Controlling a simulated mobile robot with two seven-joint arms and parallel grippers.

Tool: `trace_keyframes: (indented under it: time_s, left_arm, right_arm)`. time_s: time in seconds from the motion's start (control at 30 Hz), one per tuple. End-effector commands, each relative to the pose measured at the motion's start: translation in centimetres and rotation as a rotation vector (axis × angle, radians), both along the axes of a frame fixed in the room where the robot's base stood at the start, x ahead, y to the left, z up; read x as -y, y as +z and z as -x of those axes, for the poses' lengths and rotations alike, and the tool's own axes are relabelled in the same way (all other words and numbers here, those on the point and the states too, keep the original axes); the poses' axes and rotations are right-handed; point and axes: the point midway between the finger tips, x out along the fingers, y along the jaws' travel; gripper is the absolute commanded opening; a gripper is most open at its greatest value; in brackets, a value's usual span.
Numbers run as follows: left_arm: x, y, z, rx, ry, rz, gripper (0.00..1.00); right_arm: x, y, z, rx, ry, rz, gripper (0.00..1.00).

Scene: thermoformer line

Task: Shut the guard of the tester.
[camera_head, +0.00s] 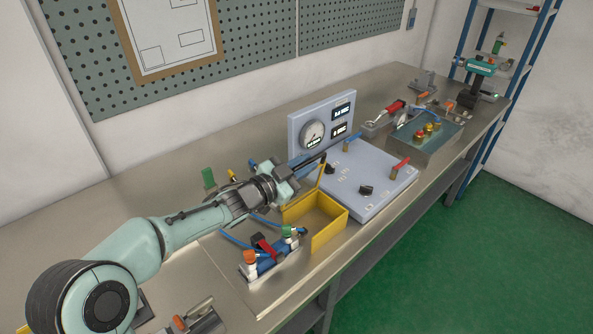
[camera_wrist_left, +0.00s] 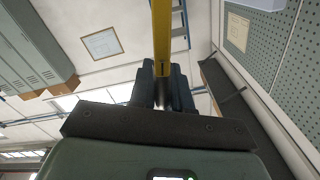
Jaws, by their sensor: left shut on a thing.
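The tester has an upright grey panel (camera_head: 304,124) with a round gauge and two displays, and a flat grey deck (camera_head: 372,192) with knobs and red and blue levers. My left gripper (camera_head: 318,162) reaches over from the left, just in front of the upright panel. It is shut on a yellow bar (camera_wrist_left: 162,35), which runs up between its fingers in the left wrist view and looks like part of the guard. The arm hides some of the guard's back. My right gripper is not in view.
A manifold with coloured fittings (camera_head: 268,258) and blue hoses lies left of the guard. A tray with brass fittings (camera_head: 428,145) and red-handled tools stand beyond the deck. A pegboard wall (camera_head: 255,35) bounds the back. The bench front edge is close to the guard.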

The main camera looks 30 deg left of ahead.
Motion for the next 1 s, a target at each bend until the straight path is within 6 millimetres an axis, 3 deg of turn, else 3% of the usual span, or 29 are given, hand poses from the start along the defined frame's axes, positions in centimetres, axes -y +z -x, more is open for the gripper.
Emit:
trace_keyframes:
  time_s: [0.2,0.7,0.73,0.77,1.0]
  left_arm:
    - [0.9,-0.4,0.4,0.029,0.001,-0.066,0.00]
    - [1.1,-0.4,0.5,0.033,0.002,-0.083,0.00]
    - [1.1,-0.4,0.5,0.033,0.002,-0.083,0.27]
    - [1.1,-0.4,0.5,0.032,0.001,-0.083,0.37]
    - [1.2,-0.4,0.5,0.031,0.001,-0.080,0.38]
  right_arm:
    - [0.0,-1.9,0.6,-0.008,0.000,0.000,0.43]
    - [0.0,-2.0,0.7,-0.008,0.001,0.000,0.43]
    - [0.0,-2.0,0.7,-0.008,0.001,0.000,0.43]
    - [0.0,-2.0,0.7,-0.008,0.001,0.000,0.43]
    - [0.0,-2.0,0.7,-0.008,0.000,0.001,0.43]
